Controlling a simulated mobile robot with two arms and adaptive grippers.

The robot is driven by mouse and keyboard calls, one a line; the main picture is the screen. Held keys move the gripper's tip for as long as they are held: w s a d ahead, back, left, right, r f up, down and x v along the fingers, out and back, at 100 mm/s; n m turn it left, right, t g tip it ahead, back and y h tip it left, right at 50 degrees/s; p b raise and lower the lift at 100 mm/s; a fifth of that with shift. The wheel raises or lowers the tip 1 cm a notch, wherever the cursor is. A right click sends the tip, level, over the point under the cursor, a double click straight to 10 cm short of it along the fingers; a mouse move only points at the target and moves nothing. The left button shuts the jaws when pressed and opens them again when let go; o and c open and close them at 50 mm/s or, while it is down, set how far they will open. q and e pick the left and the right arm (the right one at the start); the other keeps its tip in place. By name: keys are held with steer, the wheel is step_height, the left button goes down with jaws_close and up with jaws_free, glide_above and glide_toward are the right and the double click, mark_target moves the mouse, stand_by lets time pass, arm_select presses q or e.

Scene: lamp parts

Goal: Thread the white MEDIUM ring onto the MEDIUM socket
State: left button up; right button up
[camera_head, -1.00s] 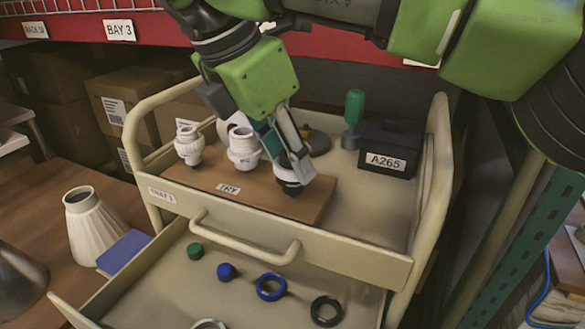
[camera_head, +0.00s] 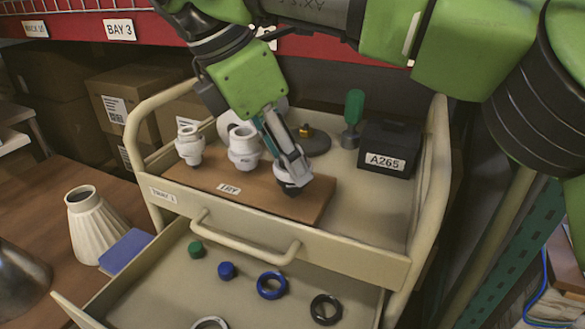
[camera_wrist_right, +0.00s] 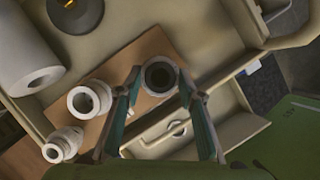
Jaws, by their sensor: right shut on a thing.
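A wooden board (camera_head: 225,192) on the cart's upper tray carries several white sockets. The left socket (camera_head: 189,147) and the middle socket (camera_head: 244,148) stand upright. My right gripper (camera_head: 292,175) is at the right end of the board, pointing down, shut on a white ring (camera_wrist_right: 160,64) at the right-hand socket. In the right wrist view the fingers flank a pale rim around a dark opening. The fingers hide much of the ring and socket, so I cannot tell how far the ring surrounds it. Size labels are not readable. My left gripper is not in view.
The open drawer below holds a blue ring (camera_head: 271,286), a black ring (camera_head: 326,309), a pale ring (camera_head: 210,323) and green and blue caps. A dark box labelled A265 (camera_head: 388,149) and a green-handled tool (camera_head: 353,112) stand at the tray's back right.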

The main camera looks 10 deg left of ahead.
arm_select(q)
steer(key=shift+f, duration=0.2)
arm_select(e)
steer(key=shift+s+f, duration=0.1)
steer(key=shift+f, duration=0.15)
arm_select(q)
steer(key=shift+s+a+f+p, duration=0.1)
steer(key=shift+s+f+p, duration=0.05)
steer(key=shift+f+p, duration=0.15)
arm_select(e)
steer(key=shift+m+g, duration=0.3)
steer(key=shift+m, duration=0.3)
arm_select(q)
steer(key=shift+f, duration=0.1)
arm_select(e)
steer(key=shift+a+m+h, duration=0.1)
steer(key=shift+m+h, duration=0.2)
steer(key=shift+m+p, duration=0.4)
steer(key=shift+p, duration=0.1)
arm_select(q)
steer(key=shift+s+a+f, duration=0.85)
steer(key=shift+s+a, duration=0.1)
arm_select(e)
steer(key=shift+g, duration=0.3)
